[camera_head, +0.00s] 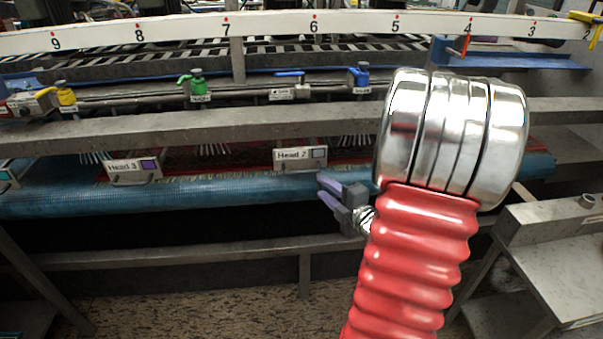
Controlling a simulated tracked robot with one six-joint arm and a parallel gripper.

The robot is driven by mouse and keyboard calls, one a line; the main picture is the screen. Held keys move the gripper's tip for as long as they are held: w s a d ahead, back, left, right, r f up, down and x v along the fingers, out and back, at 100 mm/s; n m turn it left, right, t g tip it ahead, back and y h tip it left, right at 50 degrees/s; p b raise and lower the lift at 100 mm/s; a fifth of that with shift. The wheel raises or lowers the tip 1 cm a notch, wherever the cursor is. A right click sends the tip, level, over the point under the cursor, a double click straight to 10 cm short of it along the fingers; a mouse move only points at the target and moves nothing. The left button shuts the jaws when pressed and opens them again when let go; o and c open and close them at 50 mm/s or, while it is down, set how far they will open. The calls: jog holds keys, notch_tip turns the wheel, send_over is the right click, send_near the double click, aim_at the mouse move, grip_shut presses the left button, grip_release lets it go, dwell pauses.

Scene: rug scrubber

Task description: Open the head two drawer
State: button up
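The white "Head 2" label (292,155), with a small grey-purple square at its right end, is on the front of the scrubber below a grey beam. A metal bracket shows under it, and I cannot make out a separate drawer edge. My gripper (322,187) has grey and purple fingers and is just below and to the right of the label, apart from it in the picture. Its fingers are spread with a gap between them, and nothing shows in the gap. My red and silver arm hides the part of the machine to the right.
A "Head 3" label (133,169) is further left. A blue roller (220,195) runs across below the labels. Green (196,84) and blue (360,76) valve handles are above the grey beam (200,128). A metal bench (560,250) stands at the right.

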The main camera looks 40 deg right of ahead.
aim_at(303, 172)
jog(key=x, duration=1.3)
jog(key=shift+w+d, duration=0.1)
jog(key=shift+c, duration=0.2)
grip_shut()
jog(key=shift+f, duration=0.1)
